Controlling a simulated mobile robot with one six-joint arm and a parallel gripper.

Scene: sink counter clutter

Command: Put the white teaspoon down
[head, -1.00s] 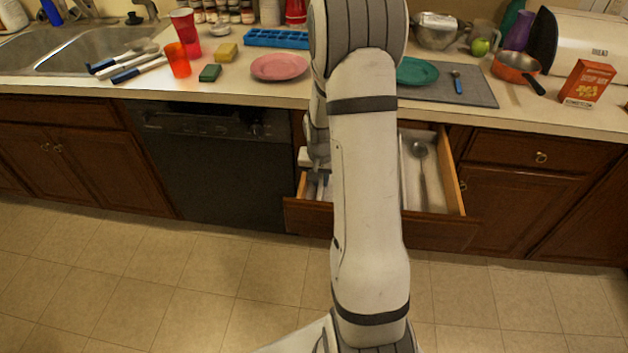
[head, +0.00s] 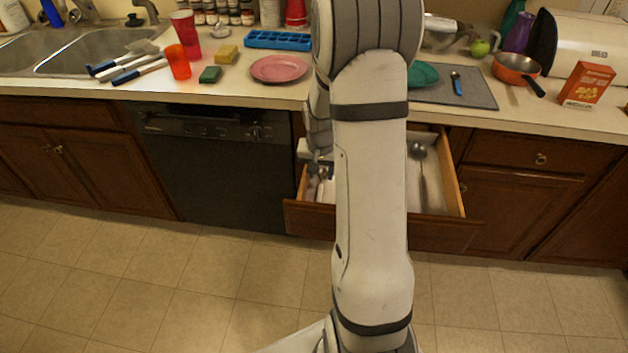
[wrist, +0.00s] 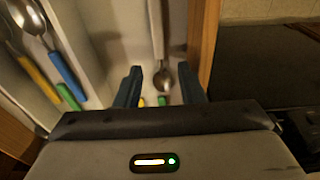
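The white teaspoon (wrist: 156,28), with a pale handle and a metal bowl, shows in the wrist view inside a narrow compartment of the open drawer. Its bowl lies between the two dark fingers of my gripper (wrist: 160,76), with gaps on both sides. The fingers are apart and do not appear to grip it.
The wrist view shows more spoons, with a yellow handle (wrist: 40,80) and a blue handle (wrist: 66,76), left of a divider. A large spoon (head: 418,152) lies in the drawer's right part. The counter above holds a pink plate (head: 279,69) and other clutter.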

